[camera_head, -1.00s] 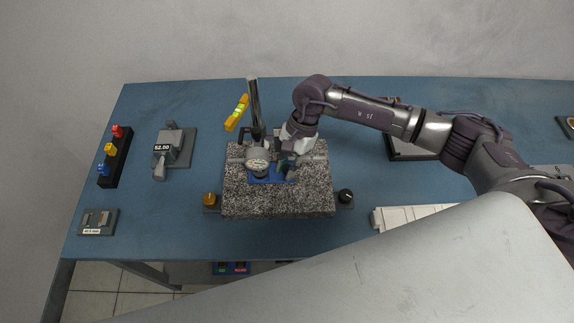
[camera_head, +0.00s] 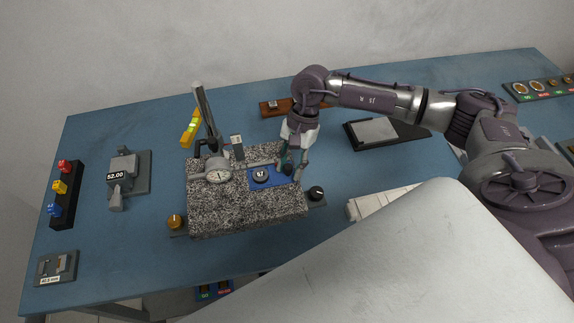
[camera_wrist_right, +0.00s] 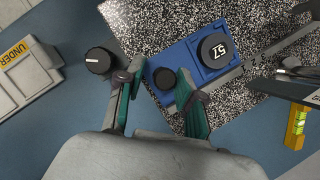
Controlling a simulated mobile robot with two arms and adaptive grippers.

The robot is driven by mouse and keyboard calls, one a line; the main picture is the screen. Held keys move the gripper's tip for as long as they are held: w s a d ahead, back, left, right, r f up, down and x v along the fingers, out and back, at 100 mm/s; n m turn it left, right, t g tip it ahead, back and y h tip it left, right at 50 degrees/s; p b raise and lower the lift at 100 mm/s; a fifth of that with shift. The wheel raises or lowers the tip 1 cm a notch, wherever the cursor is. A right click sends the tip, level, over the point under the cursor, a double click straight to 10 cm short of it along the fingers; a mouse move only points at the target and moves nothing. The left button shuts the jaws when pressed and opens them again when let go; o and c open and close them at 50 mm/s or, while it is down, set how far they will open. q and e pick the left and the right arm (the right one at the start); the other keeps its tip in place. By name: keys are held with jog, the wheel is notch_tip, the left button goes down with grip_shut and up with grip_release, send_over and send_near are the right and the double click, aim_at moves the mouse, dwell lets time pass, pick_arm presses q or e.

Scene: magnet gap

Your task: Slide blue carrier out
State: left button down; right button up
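The blue carrier (camera_head: 262,183) sits on the speckled granite block (camera_head: 240,211), right of the dial gauge (camera_head: 218,171) and clear of its face. A round black puck with a white number (camera_head: 261,174) sits on the carrier; the puck also shows in the wrist view (camera_wrist_right: 216,50). A black knob (camera_wrist_right: 164,78) stands on the carrier's end nearest my right gripper. My right gripper (camera_wrist_right: 160,72) is open, its fingers on either side of this knob, with a visible gap at one finger. It hangs at the block's right side in the head view (camera_head: 294,166). My left gripper is out of view.
A black dial knob (camera_head: 316,193) and an orange knob (camera_head: 175,222) flank the block. A grey device reading 52.00 (camera_head: 122,172) is at left. A white tray (camera_head: 374,205) lies right.

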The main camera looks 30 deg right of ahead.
jog(key=shift+o, duration=0.2)
jog(key=v, duration=1.2)
jog(key=shift+d, duration=0.1)
